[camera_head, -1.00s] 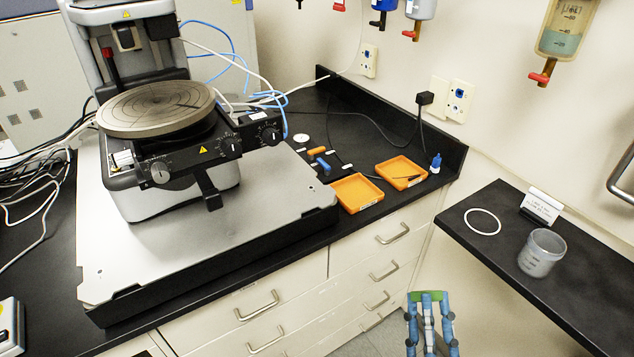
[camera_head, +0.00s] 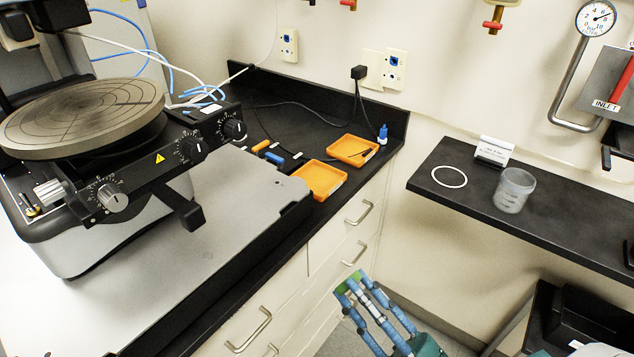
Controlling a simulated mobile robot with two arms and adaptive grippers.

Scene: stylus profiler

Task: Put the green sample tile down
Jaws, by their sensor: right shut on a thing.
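The green sample tile (camera_head: 349,281) is between the fingertips of my right gripper (camera_head: 355,289), at the bottom centre of the head view. The gripper is shut on it and holds it in front of the drawers, clear of both counter tops. The blue fingers hide part of the tile. A white ring (camera_head: 449,177) lies flat on the black side shelf (camera_head: 430,204), with a small white label stand (camera_head: 494,151) behind it. My left gripper is not in view.
A translucent beaker (camera_head: 514,191) stands right of the ring on the shelf. Two orange trays (camera_head: 320,193) (camera_head: 352,164) and a small blue bottle (camera_head: 383,134) are on the main counter. The profiler with its round stage (camera_head: 80,112) fills the left. Drawer handles (camera_head: 250,330) stick out below the counter.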

